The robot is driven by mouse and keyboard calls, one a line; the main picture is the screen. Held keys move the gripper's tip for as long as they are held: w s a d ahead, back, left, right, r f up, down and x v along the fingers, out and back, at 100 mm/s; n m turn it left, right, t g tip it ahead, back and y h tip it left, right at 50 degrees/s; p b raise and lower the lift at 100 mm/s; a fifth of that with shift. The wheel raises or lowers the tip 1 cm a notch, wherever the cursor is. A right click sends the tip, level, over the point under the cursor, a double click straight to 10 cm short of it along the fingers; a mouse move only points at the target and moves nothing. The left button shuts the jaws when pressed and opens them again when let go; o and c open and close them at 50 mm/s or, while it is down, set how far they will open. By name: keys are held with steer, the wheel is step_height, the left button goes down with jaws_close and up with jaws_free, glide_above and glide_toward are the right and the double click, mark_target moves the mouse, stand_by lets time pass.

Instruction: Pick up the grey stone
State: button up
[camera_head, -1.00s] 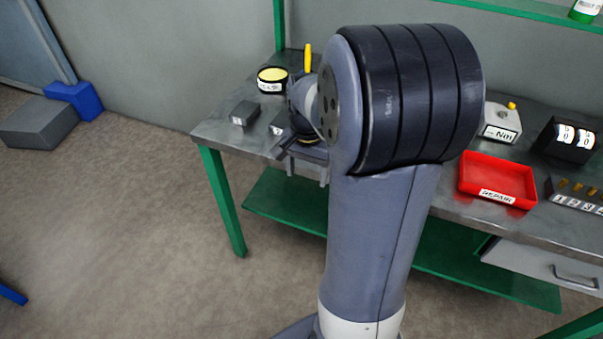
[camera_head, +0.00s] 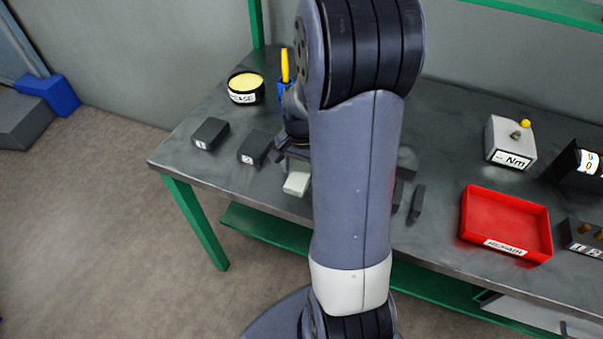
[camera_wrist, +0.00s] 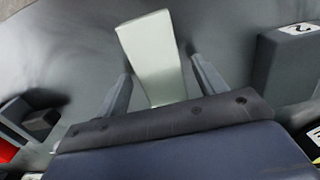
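A pale grey-green block, the likely grey stone (camera_head: 297,183), lies on the workbench near its front edge, just left of my arm. In the wrist view the pale block (camera_wrist: 150,50) extends away between the fingers of my gripper (camera_wrist: 160,67). The fingers are open, one on each side, with a visible gap to the block. The near end of the block is hidden behind the gripper body. In the head view my gripper (camera_head: 290,155) is mostly hidden by my arm, just behind the block.
Dark block 1 (camera_head: 211,134) and dark block 2 (camera_head: 255,148) lie to the left; block 2 (camera_wrist: 285,65) is close to a finger. A grease tin (camera_head: 246,92) stands behind. A red tray (camera_head: 506,225) and torque box (camera_head: 510,143) are right. Dark pieces (camera_head: 416,203) lie right of my arm.

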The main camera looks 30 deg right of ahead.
mark_target(301, 171)
steer(key=c, duration=1.1)
step_height(301, 171, up, 10)
steer(key=shift+r, duration=0.1)
steer(key=shift+c, duration=0.3)
